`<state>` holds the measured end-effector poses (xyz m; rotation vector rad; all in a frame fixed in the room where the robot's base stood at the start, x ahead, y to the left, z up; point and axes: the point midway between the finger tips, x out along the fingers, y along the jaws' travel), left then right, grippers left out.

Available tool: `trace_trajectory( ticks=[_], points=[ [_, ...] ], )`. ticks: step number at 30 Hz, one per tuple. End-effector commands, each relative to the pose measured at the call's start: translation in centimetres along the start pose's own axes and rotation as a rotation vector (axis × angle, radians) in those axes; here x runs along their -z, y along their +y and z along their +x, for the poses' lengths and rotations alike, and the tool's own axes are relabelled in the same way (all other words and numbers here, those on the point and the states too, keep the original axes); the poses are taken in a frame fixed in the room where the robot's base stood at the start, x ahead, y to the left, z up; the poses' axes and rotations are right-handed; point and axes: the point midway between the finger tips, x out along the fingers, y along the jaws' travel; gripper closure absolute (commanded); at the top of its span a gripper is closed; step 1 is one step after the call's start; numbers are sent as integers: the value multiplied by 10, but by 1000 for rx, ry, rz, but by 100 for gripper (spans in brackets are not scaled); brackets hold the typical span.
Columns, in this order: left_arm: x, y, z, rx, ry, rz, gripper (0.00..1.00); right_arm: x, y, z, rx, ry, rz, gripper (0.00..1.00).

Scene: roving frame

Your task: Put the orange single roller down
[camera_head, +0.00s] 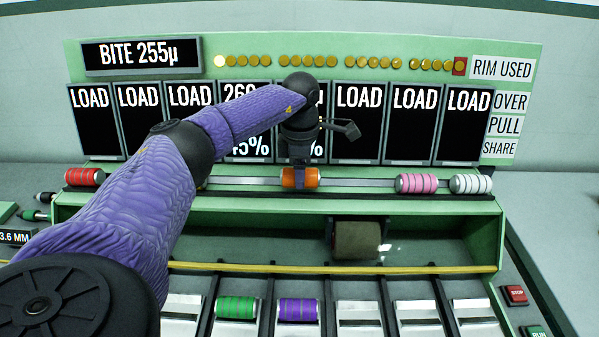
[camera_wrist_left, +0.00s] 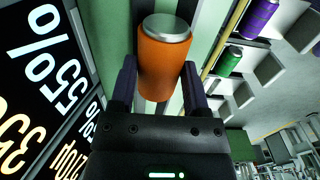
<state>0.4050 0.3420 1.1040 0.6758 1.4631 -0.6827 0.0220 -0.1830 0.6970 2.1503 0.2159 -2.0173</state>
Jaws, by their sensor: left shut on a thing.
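The orange single roller (camera_head: 300,178) is a smooth orange cylinder with silvery ends. My left gripper (camera_head: 299,172) is shut on it, seen from the head at the rail below the display panels. In the left wrist view the orange roller (camera_wrist_left: 165,65) sits between the two dark fingers of the left gripper (camera_wrist_left: 160,82). The metal rail (camera_head: 360,183) runs level with the roller; I cannot tell whether the roller touches it. My right gripper is not in view.
On the rail are a red roller (camera_head: 84,177) at left, and a pink roller (camera_head: 416,183) and a white roller (camera_head: 471,184) at right. A brownish drum (camera_head: 357,240) is mounted below. Green (camera_head: 236,308) and purple (camera_head: 298,310) rollers sit in front slots.

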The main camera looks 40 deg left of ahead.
Motion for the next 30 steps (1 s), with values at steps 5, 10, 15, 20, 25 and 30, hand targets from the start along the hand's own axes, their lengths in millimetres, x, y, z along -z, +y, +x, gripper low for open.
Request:
trace_trajectory(
  ticks=[5,10,15,20,25,30],
  points=[
    [0,0,8,-1,-1,1,100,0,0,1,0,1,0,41],
    [0,0,11,0,0,1,100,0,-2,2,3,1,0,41],
    [0,0,11,0,0,1,8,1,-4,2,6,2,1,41],
    [0,0,11,0,0,1,5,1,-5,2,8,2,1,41],
    [-1,0,6,-1,-1,1,5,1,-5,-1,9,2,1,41],
    [-1,0,-33,-4,-5,1,5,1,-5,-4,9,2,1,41]
  ],
)
